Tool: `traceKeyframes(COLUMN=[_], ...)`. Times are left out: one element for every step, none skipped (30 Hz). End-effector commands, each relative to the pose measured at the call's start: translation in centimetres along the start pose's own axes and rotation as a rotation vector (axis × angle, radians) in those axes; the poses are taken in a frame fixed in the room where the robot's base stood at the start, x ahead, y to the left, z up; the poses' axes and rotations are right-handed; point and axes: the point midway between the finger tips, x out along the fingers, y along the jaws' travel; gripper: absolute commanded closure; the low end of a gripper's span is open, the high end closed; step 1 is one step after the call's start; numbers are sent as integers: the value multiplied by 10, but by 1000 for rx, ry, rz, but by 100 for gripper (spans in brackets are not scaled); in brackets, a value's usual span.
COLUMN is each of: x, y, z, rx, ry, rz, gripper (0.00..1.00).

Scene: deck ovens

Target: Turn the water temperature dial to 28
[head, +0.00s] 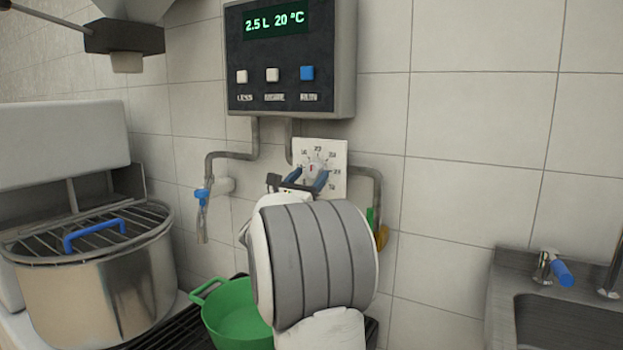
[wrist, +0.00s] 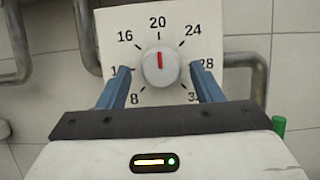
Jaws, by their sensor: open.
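The water temperature dial (wrist: 161,67) is a round grey-white knob with a red pointer mark on a white square plate (wrist: 200,17). Its pointer stands at 20, straight up. The 28 mark is at the right of the plate, partly beside my right finger. In the head view the dial plate (head: 338,150) is on the tiled wall below the control box. My gripper (wrist: 160,82) is open, with one blue finger on each side of the knob. I cannot tell whether the fingers touch it. It also shows in the head view (head: 306,180).
The control box (head: 290,100) above reads 2.5 L 20 °C. Grey pipes (head: 232,155) run beside the plate. A mixer bowl (head: 90,285) stands left, a green bucket (head: 235,325) below, and a metal sink (head: 560,315) right.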

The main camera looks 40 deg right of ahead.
Motion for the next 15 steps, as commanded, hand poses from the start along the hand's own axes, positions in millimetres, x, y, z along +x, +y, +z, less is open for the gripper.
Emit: traceKeyframes(x=[4, 6, 8, 9, 9, 10, 10, 10, 10, 10, 10, 10, 10, 10, 10], y=[0, 0, 0, 0, 0, 0, 0, 0, 0, 0, 0, 0, 0, 0, -1], z=[0, -1, -1, -1, -1, -1, -1, -1, -1, 0, 0, 0, 0, 0, 0], rx=[0, 0, -1, -1, -1, -1, -1, -1, -1, -1, -1, 0, 0, 0, 0], ry=[0, 0, 1, 1, 1, 1, 1, 1, 1, 1, 1, 1, 1, 1, 1], rz=[-1, 0, 0, 0, 0, 0, 0, 0, 0, 0, 0, 0, 0, 0, 0], gripper=[41, 41, 41, 41, 41, 41, 41, 41, 41, 41, 41, 42, 45, 47, 50])
